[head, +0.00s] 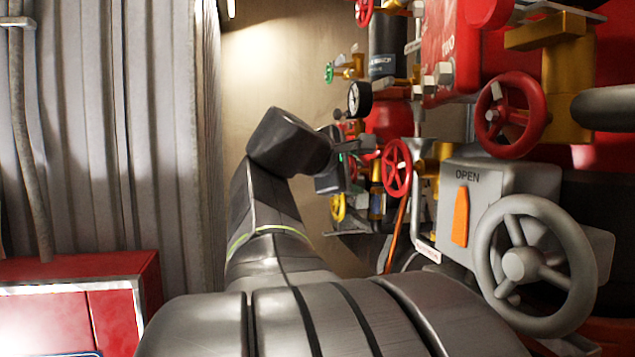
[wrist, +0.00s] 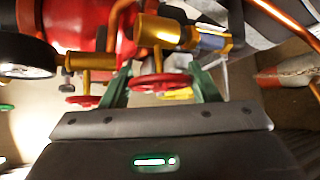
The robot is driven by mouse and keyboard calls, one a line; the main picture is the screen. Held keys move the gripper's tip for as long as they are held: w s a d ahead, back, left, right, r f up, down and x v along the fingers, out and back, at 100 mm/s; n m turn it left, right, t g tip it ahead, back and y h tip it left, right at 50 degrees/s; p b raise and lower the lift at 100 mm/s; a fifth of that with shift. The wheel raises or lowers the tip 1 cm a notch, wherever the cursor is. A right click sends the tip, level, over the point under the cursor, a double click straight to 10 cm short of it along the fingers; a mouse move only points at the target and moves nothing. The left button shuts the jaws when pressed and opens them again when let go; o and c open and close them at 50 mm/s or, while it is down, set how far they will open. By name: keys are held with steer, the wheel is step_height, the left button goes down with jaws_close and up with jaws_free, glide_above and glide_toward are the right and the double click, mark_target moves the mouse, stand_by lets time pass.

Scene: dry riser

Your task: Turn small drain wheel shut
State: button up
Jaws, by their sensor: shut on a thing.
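A small red wheel (wrist: 160,82) on a brass valve (wrist: 157,30) sits between the two green fingers of my gripper (wrist: 160,74) in the wrist view. The fingers stand at opposite sides of its rim, and the gripper is shut on it. In the head view my gripper (head: 360,145) is at the far end of the arm, close to the pipework and beside a red wheel (head: 397,167). My wrist partly hides the fingers there, so I cannot tell their exact contact from that side.
A large grey wheel (head: 535,263) and a grey box marked OPEN (head: 462,200) stand at the near right. A larger red wheel (head: 512,114) is above them. A pressure gauge (head: 360,98) is just above my gripper. A red cabinet (head: 85,300) stands at lower left.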

steer(key=o, duration=0.7)
steer(key=shift+w+f, duration=0.1)
steer(key=b+v, duration=0.1)
steer(key=v, duration=1.2)
steer(key=shift+s+a+b, duration=0.15)
steer(key=shift+s+b, duration=0.2)
steer(key=shift+b, duration=0.05)
